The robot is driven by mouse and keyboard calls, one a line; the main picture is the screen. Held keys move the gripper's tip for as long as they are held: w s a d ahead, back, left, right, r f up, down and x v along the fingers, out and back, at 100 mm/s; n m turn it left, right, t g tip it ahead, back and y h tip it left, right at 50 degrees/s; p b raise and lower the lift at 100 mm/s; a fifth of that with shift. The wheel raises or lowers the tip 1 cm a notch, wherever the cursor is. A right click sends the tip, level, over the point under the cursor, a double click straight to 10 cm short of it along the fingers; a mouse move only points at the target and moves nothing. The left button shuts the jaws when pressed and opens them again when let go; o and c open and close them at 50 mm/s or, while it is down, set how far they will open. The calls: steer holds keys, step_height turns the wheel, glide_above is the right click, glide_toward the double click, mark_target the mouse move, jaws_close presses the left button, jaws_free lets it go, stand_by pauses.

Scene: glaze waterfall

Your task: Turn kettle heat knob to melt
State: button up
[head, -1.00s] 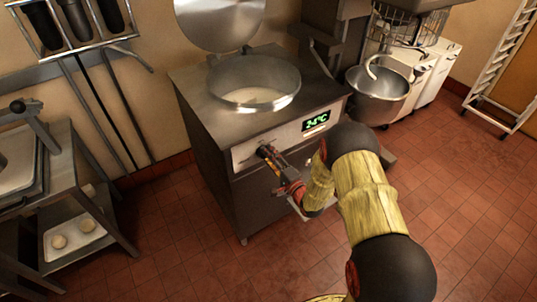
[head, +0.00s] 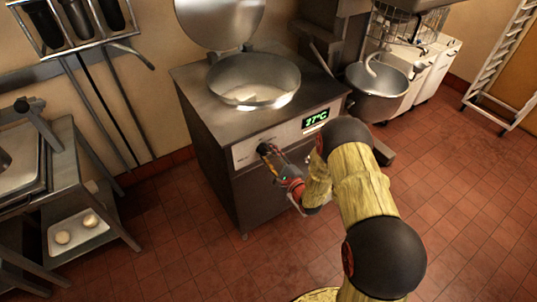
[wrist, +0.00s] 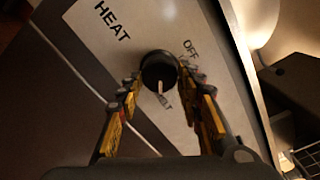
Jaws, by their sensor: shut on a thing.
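The kettle (head: 215,105) is a steel cabinet with a round open pot and raised lid. Its heat knob (wrist: 158,68) is black and round with a white pointer mark, on a pale panel. In the wrist view the mark points down toward a small, partly hidden label ending in "LT". The "HEAT" print (wrist: 112,20) and the "OFF" print (wrist: 190,50) lie to either side. My gripper (wrist: 162,84) has one finger on each side of the knob and is shut on it. The green display (head: 315,118) appears to read 37°C.
A pale mass (head: 245,95) lies in the pot. A mixer bowl (head: 377,95) stands to the right. A steel table (head: 85,160) with a lower tray (head: 75,233) stands at the left. The red tile floor in front of the kettle is clear.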

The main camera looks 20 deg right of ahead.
steer(key=shift+f, duration=0.1)
steer(key=o, duration=1.1)
steer(key=v, duration=1.2)
